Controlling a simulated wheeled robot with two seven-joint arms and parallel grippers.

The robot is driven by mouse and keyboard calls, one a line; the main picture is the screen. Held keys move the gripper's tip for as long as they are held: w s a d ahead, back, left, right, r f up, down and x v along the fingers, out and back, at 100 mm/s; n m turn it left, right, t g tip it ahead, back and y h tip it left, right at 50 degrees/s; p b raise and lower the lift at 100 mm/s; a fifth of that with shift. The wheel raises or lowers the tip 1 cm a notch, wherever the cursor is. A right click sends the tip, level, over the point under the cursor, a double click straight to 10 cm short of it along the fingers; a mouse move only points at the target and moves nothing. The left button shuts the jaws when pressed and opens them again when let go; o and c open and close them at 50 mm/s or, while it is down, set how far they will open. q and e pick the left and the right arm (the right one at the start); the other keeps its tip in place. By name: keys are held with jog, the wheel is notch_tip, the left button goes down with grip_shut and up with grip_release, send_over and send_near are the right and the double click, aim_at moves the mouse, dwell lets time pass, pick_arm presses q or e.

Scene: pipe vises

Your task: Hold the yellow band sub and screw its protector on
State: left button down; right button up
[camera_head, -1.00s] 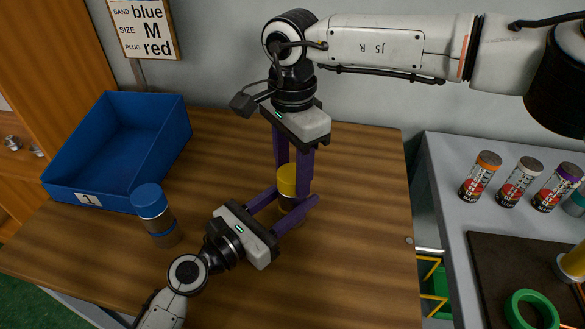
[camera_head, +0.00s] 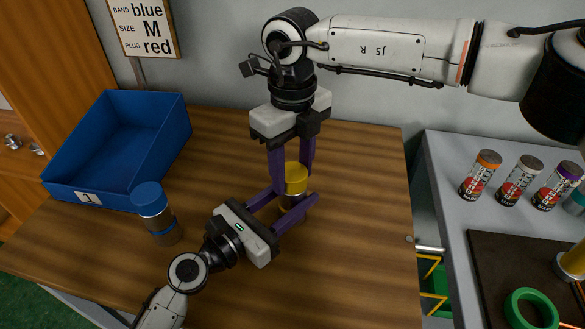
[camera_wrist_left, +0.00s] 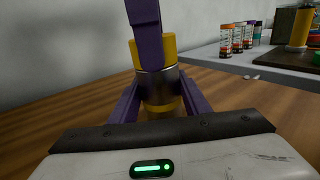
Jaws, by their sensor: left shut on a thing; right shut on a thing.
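The yellow band sub (camera_wrist_left: 160,88) stands upright on the wooden table, a metal body with a yellow band low on it. Its yellow protector (camera_head: 296,178) sits on top; how far it is threaded I cannot tell. My left gripper (camera_head: 297,203) is shut around the sub's body from the front left; its purple fingers also show in the left wrist view (camera_wrist_left: 158,105). My right gripper (camera_head: 292,172) points down from above, shut on the protector. In the left wrist view a right finger hides part of the protector.
A blue-capped sub (camera_head: 155,213) stands on the table at left. Behind it is a blue bin (camera_head: 60,185) labelled 1. A sign (camera_head: 143,28) reads blue, M, red. A grey side table (camera_head: 450,180) at right holds several labelled tubes, a dark mat and a green ring (camera_head: 531,308).

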jog(key=m, duration=0.5)
jog(key=o, duration=1.2)
jog(key=shift+o, duration=0.2)
jog(key=shift+r, duration=0.15)
notch_tip(320, 180, up, 12)
pick_arm(q)
jog(key=c, duration=0.9)
grip_release()
